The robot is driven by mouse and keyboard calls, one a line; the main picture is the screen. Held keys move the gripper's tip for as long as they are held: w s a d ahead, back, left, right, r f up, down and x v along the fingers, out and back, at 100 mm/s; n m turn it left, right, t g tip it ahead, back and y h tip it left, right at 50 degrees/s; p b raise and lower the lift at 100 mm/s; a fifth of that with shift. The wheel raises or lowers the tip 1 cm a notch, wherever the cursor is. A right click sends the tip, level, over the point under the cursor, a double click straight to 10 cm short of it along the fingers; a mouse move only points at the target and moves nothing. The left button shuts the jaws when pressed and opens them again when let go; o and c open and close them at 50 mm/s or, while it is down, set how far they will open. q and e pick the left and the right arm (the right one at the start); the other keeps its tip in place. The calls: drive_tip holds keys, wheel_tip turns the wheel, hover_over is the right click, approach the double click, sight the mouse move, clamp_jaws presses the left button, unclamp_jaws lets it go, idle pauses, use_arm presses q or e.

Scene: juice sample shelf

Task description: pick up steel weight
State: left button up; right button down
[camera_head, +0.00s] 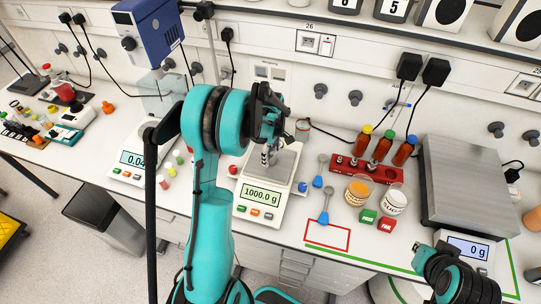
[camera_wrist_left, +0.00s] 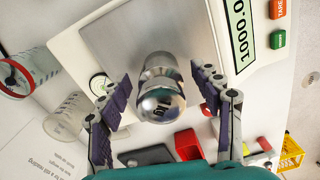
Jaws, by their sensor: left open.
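The steel weight (camera_wrist_left: 160,88) is a shiny, rounded silver cylinder with a knob. It stands on the square metal pan (camera_wrist_left: 112,38) of a white balance (camera_head: 259,213) whose display reads 1000.0 g. My left gripper (camera_wrist_left: 158,84) is open, with one purple-padded finger on each side of the weight. Gaps show between the pads and the weight in the left wrist view. In the head view my left gripper (camera_head: 268,148) is over the pan and largely hides the weight.
A large scale (camera_head: 465,180) stands far right. Another balance (camera_head: 137,160) is at left.

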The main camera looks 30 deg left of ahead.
use_arm(q)
clamp_jaws()
drive_tip(key=shift+r, duration=0.1)
idle(0.3)
